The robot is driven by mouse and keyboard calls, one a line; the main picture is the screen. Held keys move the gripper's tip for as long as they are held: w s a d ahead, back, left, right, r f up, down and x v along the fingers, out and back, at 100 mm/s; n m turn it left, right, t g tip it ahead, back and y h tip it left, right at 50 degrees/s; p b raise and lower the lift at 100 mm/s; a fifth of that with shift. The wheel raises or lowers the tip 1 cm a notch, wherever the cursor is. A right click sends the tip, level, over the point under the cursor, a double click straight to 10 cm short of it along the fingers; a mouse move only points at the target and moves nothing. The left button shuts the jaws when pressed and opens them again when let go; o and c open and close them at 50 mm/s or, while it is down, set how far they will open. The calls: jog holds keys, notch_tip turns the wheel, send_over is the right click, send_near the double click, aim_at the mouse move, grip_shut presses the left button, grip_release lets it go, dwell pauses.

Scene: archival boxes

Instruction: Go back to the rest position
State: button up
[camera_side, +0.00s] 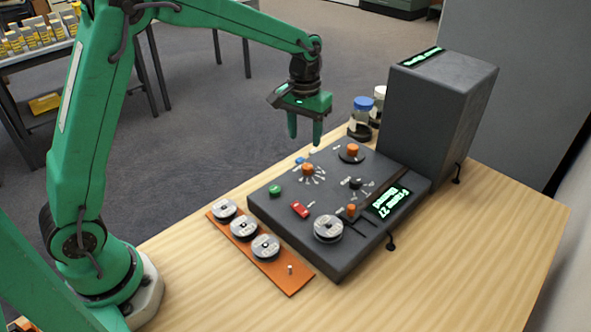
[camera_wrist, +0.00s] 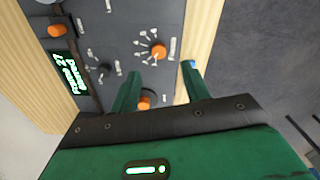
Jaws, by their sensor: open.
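My gripper (camera_side: 304,141) hangs from my green arm in the side view, pointing down with its two green fingers apart and nothing between them. It is in the air above the back left edge of the dark grey console (camera_side: 262,208), not touching it. In the wrist view my gripper (camera_wrist: 160,72) also shows open fingers over the console face. One orange knob (camera_wrist: 157,50) lies just beyond the fingertips. Another orange knob (camera_wrist: 146,98) shows between the fingers, partly hidden by the gripper body.
The console carries a red switch (camera_side: 299,209), a green button (camera_side: 275,190), a lit display (camera_side: 389,201) and a reel (camera_side: 328,228). A tall grey box (camera_side: 430,110) stands behind. Lidded jars (camera_side: 361,118) stand beside it. An orange tray (camera_side: 290,284) holds three reels.

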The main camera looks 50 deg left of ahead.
jog(key=s+a+r+m+t, duration=0.1)
jog(key=s+a+r+t, duration=0.15)
jog(key=s+r, duration=0.9)
jog(key=s+f+m+t, duration=0.1)
jog(key=s+t, duration=0.2)
jog(key=s, duration=1.2)
jog(key=shift+f+m, duration=0.3)
jog(key=shift+m, duration=0.1)
